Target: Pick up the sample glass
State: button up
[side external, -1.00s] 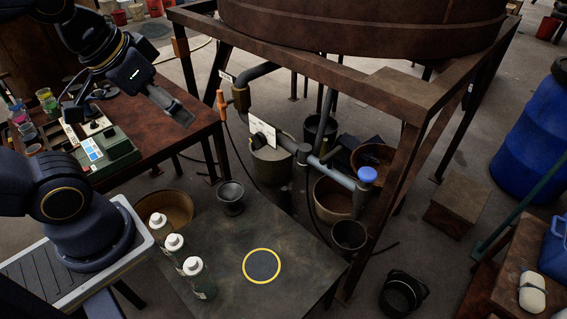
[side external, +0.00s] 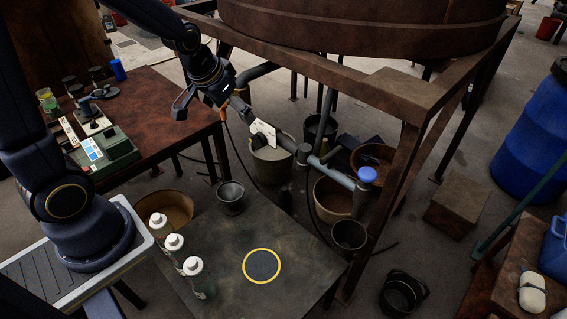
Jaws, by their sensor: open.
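A small glass (side external: 47,100) with yellow-green contents stands at the left of the brown table, close beside my arm. I cannot tell for sure whether it is the sample glass. My gripper (side external: 181,106) is open with nothing visible between its fingers. It hangs above the right part of the brown table (side external: 165,95), well to the right of the glass and near the pipe with the orange handle. Part of the table's left end is hidden behind my arm.
A green case (side external: 112,150) lies on the brown table. Three white-capped bottles (side external: 174,243) and a dark grey cup (side external: 231,197) stand on the front table, which has a yellow ring (side external: 261,266) and clear room around it. Pipes and the rusty vat frame (side external: 390,95) stand to the right.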

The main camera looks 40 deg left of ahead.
jog(key=s+a+x, duration=0.1)
jog(key=a+x, duration=0.1)
jog(key=x, duration=0.9)
jog(key=n, duration=0.1)
send_near(243, 225)
jog(key=shift+g, duration=0.3)
jog(key=x, duration=0.6)
jog(key=shift+w+a+f, duration=0.15)
jog(key=shift+w+a, duration=0.05)
jog(key=shift+w, duration=0.15)
jog(key=shift+x, duration=3.1)
jog(key=shift+d, duration=0.15)
jog(key=shift+c, duration=0.3)
